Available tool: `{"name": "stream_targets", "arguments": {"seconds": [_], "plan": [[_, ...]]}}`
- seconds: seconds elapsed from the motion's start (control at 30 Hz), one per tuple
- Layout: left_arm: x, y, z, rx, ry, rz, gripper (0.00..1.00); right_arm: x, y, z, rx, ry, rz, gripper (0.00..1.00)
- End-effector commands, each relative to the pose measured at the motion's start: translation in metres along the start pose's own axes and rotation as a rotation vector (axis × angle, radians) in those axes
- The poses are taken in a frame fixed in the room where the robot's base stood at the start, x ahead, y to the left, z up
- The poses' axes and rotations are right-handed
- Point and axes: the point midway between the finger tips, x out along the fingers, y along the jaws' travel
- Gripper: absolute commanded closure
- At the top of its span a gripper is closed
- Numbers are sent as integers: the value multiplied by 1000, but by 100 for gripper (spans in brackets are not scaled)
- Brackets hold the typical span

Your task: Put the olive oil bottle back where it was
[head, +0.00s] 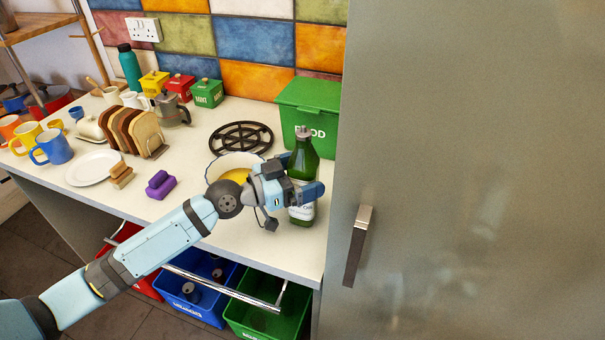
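The olive oil bottle (302,167) is dark green with a pale label and a capped neck. It is upright at the right end of the counter, close to the fridge side. Its base appears at counter level; I cannot tell whether it touches. My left gripper (302,178) reaches in from the left, with one finger across the front of the bottle and the other behind it. It looks shut on the bottle's body, and hides part of it. My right gripper is not in view.
A green food bin (309,104) stands behind the bottle, a black trivet (241,138) at back left. A bowl (222,165) sits partly behind my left wrist. The tall fridge (460,170) bounds the right. A purple block (160,186) and white plate (92,168) lie left.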

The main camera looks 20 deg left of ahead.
Motion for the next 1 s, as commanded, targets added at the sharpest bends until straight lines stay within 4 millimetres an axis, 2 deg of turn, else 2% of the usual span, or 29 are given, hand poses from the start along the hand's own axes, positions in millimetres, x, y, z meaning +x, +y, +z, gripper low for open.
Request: {"name": "stream_targets", "arguments": {"seconds": [0.27, 0.7, 1.0], "plan": [[-3, 0, -3, 0, -1, -1, 2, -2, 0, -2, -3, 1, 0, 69], [-81, -1, 2, 4, -4, 0, 2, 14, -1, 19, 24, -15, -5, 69], [-114, 0, 0, 2, -1, 0, 2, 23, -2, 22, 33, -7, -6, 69]]}}
